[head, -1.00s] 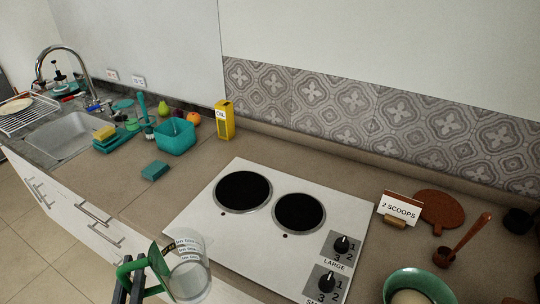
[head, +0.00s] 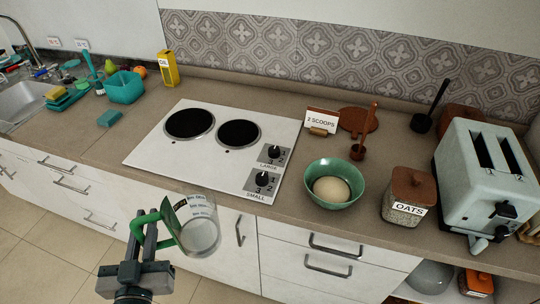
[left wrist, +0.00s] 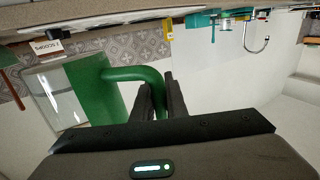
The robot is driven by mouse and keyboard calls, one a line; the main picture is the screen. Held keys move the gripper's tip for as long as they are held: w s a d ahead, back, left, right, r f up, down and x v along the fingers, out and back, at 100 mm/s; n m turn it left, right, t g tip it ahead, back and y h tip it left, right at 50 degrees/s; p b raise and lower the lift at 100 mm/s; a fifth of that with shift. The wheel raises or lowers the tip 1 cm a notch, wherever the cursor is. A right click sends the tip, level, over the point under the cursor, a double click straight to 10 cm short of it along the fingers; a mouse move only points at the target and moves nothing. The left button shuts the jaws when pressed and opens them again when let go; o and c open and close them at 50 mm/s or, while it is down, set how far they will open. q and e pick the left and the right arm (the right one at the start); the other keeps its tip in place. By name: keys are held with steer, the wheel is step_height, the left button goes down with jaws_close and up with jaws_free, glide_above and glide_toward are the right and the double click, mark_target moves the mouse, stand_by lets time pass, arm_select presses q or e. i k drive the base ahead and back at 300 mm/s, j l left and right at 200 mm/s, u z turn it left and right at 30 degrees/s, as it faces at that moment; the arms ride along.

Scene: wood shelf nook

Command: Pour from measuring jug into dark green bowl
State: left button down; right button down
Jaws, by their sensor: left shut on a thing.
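The measuring jug (head: 203,232) is clear with a green handle and a green panel. My left gripper (head: 148,228) is shut on its handle and holds it in front of the counter edge, left of and apart from the bowl. In the left wrist view the gripper fingers (left wrist: 160,95) close around the green handle, with the jug (left wrist: 62,92) to their left. I cannot tell what the jug holds. The dark green bowl (head: 315,193) stands upright on the counter right of the hob, with a pale round mass (head: 332,190) in it. My right gripper is not in view.
The white hob (head: 145,153) lies left of the bowl. Behind the bowl are a "2 SCOOPS" card (head: 322,121) and a wooden scoop (head: 365,132). An oats jar (head: 408,197) and a toaster (head: 490,180) stand to the right. Counter is bare between hob and bowl.

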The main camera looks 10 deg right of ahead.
mark_target(333, 183)
steer(key=l+z, duration=0.3)
steer(key=l, duration=0.35)
steer(key=l+z, duration=0.3)
steer(key=l, duration=0.4)
